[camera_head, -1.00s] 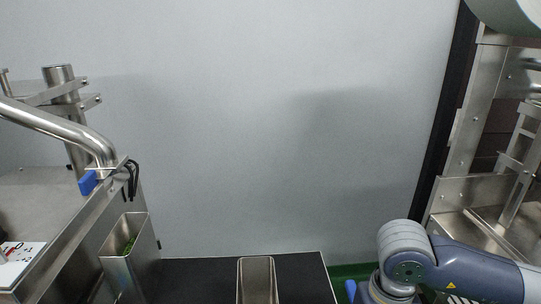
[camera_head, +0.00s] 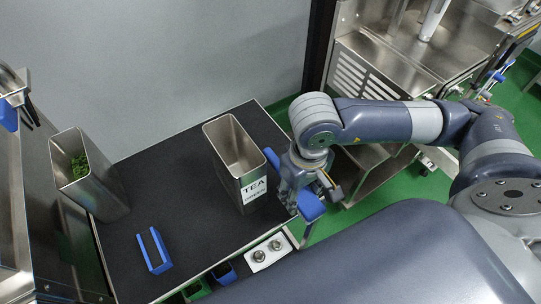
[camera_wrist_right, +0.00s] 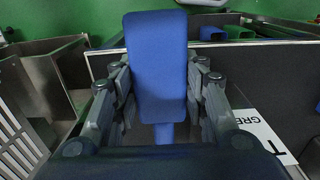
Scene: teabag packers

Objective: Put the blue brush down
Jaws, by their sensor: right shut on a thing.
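The blue brush (camera_head: 311,206) is in my right gripper (camera_head: 318,185), beside the right edge of the black-topped table (camera_head: 160,195). In the right wrist view the brush (camera_wrist_right: 157,62) stands between the two fingers of the right gripper (camera_wrist_right: 160,105), which are shut on it. Its broad blue end points away from the wrist camera. In the head view the gripper hides part of the brush. My left gripper is in neither view.
A steel bin labelled TEA GREEN (camera_head: 235,150) stands on the table close to my right gripper. A steel bin with green contents (camera_head: 95,180) stands at the left. A blue open frame (camera_head: 154,250) lies on the table, with bare black surface around it.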

